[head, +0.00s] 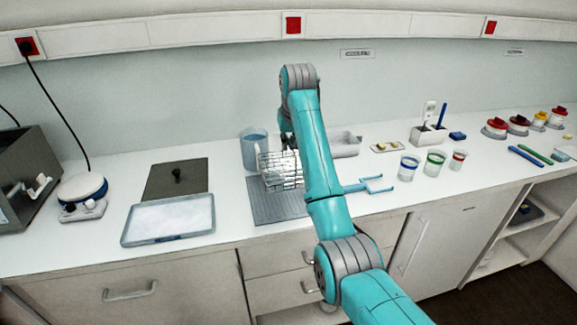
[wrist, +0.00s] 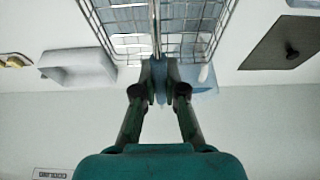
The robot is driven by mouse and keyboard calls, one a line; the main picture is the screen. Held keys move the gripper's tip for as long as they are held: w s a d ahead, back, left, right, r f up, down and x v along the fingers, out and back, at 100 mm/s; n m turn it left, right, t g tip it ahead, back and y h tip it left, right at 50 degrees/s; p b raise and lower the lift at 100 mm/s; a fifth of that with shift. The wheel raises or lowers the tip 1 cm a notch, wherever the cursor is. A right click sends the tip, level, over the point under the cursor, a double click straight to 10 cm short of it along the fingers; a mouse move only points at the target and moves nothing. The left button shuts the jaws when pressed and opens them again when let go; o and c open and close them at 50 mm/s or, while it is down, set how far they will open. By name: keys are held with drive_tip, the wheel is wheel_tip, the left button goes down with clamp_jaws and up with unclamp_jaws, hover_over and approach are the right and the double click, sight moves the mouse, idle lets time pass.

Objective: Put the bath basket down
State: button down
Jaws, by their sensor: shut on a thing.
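The bath basket (head: 283,175) is a wire mesh basket, seen in the head view over the back part of a grey ribbed mat (head: 275,212). My gripper (head: 288,142) is shut on its upright wire handle and is partly hidden behind my arm. In the wrist view my gripper's fingertips (wrist: 160,76) close on the handle, with the basket's mesh (wrist: 185,18) beyond them. The basket looks roughly level. I cannot tell whether its bottom touches anything; my arm hides its right side.
A blue container (head: 252,150) stands close behind the basket. A white tray (head: 346,146) is behind to the right, a turquoise rack (head: 375,184) to the right. A dark plate with a knob (head: 165,180) and a shallow tray (head: 150,222) lie left. Several cups stand farther right.

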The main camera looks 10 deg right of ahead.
sight(288, 169)
drive_tip(key=shift+f, duration=3.85)
drive_tip(key=shift+f, duration=0.1)
drive_tip(key=c, duration=1.2)
unclamp_jaws()
drive_tip(key=shift+c, duration=0.2)
